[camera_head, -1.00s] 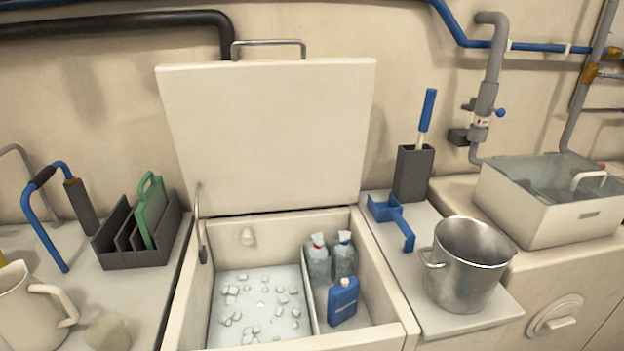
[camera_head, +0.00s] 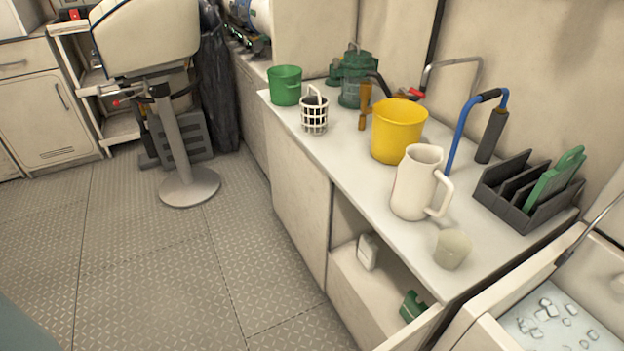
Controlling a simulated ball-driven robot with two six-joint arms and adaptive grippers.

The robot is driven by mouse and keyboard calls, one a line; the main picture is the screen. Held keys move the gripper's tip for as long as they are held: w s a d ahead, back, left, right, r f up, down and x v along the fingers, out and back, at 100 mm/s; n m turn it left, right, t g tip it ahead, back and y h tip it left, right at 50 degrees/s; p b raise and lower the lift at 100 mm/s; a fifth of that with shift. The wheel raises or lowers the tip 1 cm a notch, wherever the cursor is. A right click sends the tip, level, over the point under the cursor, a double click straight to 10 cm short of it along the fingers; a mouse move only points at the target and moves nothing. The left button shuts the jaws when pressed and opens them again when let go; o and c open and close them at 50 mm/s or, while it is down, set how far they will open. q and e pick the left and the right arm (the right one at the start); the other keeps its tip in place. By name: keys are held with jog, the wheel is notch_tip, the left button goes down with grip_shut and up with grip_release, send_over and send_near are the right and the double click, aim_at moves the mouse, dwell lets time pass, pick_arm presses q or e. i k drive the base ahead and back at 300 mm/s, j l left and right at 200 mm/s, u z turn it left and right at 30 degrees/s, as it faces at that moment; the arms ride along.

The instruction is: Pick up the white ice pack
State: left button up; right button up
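A small white, block-shaped object that looks like the white ice pack (camera_head: 367,252) stands upright in the open lower shelf (camera_head: 350,285) under the counter. Its lower part meets the shelf floor. A green object (camera_head: 412,306) lies farther right on the same shelf, partly hidden by a pale panel edge. Neither of my grippers is in view.
The white counter (camera_head: 375,205) above holds a yellow bucket (camera_head: 397,131), a cream jug (camera_head: 415,182), a cup (camera_head: 452,249), a dark rack (camera_head: 527,192), a white basket (camera_head: 314,115) and a green bucket (camera_head: 285,86). An ice bin (camera_head: 490,335) is lower right. The floor (camera_head: 205,265) is clear.

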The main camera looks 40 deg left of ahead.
aim_at(368, 252)
jog(key=u, duration=0.85)
